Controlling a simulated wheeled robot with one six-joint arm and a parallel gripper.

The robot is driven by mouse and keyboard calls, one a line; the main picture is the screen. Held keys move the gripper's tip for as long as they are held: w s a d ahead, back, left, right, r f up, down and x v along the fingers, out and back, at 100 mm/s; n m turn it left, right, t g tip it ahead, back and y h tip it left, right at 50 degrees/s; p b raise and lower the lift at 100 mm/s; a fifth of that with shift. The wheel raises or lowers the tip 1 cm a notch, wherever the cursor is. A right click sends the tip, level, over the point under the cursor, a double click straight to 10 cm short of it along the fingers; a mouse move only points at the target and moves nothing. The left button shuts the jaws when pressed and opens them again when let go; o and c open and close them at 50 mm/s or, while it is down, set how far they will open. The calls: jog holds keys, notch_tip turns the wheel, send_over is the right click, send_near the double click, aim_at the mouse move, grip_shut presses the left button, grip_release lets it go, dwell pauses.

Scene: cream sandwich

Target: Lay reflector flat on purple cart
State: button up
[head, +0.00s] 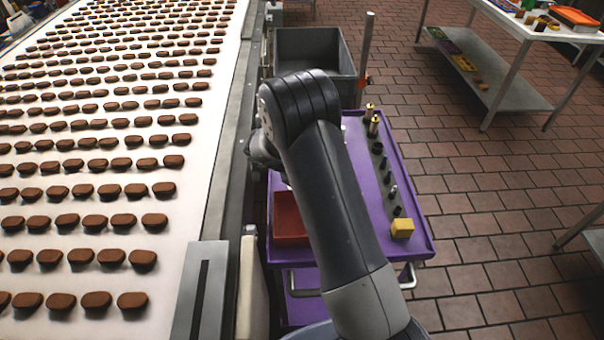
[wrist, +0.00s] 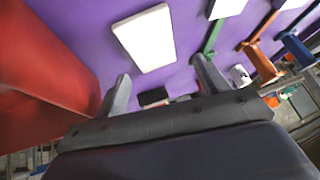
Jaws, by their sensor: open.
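The purple cart (head: 417,195) stands right of the conveyor in the head view, and my arm covers its middle. Its purple top (wrist: 95,28) fills much of the wrist view. A white, flat, rectangular piece with rounded corners (wrist: 146,38) lies on that purple surface; it may be the reflector, but I cannot confirm this. My gripper (wrist: 161,68) is open, its two fingers apart with nothing visible between them. The white piece shows beyond and between the fingertips. In the head view my arm hides the fingers.
A red bin (head: 290,218) sits on the cart's left side, close by my gripper's left in the wrist view (wrist: 45,75). A yellow block (head: 402,228) and several small fittings line the cart's right side. A conveyor (head: 222,130) carries brown biscuits. A grey crate (head: 330,42) stands behind.

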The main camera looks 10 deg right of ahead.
jog(key=v, duration=1)
jog(key=shift+a+r+b, duration=0.3)
jog(key=shift+b, duration=0.15)
jog(key=shift+s, duration=0.1)
jog(key=p+x, duration=0.1)
jog(key=x, duration=0.9)
jog(key=shift+d+f, duration=0.2)
jog(key=shift+d, duration=0.05)
jog(key=shift+w+d+r, duration=0.1)
jog(key=shift+w+r, duration=0.1)
jog(key=shift+r, duration=0.8)
jog(key=shift+r+b, duration=0.3)
jog(key=shift+b, duration=0.45)
jog(key=shift+s+r, duration=0.1)
jog(key=shift+r, duration=0.05)
jog(key=shift+p, duration=0.55)
